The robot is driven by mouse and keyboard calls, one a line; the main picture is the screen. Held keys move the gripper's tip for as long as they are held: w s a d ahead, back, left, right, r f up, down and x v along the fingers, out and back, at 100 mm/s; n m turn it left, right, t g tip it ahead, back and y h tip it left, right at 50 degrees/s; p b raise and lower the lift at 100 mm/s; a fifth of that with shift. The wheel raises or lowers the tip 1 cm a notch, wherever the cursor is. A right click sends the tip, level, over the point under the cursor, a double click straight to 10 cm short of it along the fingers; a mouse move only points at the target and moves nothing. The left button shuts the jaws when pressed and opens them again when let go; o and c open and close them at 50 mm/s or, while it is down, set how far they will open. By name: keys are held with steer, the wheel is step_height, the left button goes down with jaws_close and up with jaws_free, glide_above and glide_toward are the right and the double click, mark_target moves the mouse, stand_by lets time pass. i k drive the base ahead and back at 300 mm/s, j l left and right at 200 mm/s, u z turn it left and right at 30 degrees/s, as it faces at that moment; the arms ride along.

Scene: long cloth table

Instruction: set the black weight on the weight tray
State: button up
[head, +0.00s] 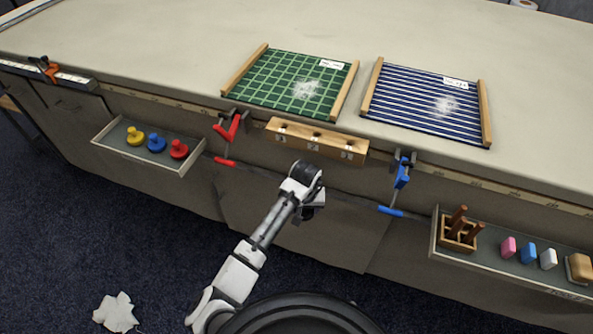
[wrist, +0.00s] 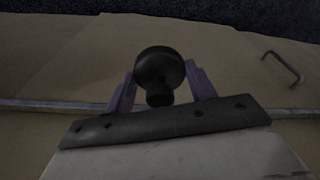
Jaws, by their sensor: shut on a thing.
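The weight tray (head: 150,163) is a shallow grey tray at the left on the front of the table. Yellow (head: 136,137), blue (head: 156,143) and red (head: 179,150) knobbed weights stand in a row in it, with bare tray floor around them. In the wrist view, my gripper (wrist: 160,88) is shut on the black weight (wrist: 159,66), its round disc facing away and its knob between the fingers. In the head view, my arm end is in front of the table, right of the weight tray; its fingers are hard to make out there.
A red clamp (head: 231,128), a wooden block with holes (head: 316,140) and a blue clamp (head: 401,178) line the table edge. Green (head: 285,85) and blue (head: 420,101) framed boards lie on top. A tray of blocks (head: 510,268) hangs at right.

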mark_target(119, 135)
steer(key=i+j+u, duration=0.1)
steer(key=u, duration=1.55)
steer(key=i+l, duration=0.2)
steer(key=i, duration=0.2)
steer(key=i+l+u, duration=0.1)
steer(key=i, duration=0.3)
